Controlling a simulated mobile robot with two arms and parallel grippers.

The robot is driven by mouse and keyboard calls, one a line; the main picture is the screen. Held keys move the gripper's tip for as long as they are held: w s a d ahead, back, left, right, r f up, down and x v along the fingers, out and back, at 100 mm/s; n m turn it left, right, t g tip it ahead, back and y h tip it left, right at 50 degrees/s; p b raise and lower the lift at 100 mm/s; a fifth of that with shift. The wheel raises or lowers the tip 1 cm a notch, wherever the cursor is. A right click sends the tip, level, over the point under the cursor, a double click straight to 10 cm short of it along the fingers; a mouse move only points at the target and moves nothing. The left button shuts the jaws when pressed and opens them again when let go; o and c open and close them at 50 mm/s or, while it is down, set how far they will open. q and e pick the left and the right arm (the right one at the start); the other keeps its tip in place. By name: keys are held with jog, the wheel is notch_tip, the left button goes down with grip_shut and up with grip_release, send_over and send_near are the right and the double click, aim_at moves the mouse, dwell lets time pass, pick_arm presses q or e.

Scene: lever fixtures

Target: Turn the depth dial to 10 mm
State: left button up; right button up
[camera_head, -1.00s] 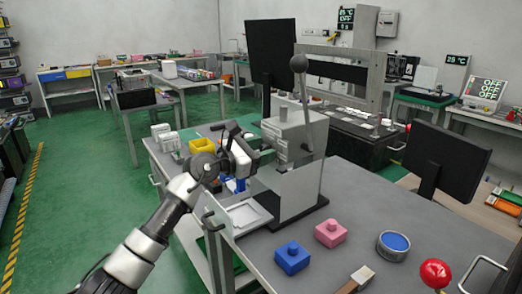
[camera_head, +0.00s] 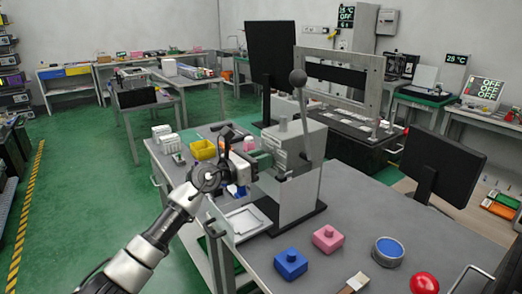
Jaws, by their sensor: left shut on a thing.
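The lever press (camera_head: 300,190) is a grey box-shaped machine on a black base, with a tall lever ending in a dark ball (camera_head: 297,77). My left gripper (camera_head: 262,160) reaches in from the left, with its fingertips at the upper left face of the press. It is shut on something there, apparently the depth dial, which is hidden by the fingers. The dial's marks and setting cannot be read. My right gripper is not in view.
A white tray (camera_head: 237,223) lies at the press's left foot. A blue block (camera_head: 290,264), a pink block (camera_head: 328,238), a round blue-topped tin (camera_head: 388,251) and a red ball knob (camera_head: 423,283) are in front. A yellow bin (camera_head: 203,150) stands behind my gripper.

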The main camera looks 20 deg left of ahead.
pick_arm(q)
jog(key=shift+n+p, duration=2.8)
jog(key=shift+p, duration=0.05)
jog(key=o, duration=0.9)
jog(key=shift+a, duration=0.1)
jog(key=shift+b+v, duration=0.8)
jog(key=shift+v, duration=4.55)
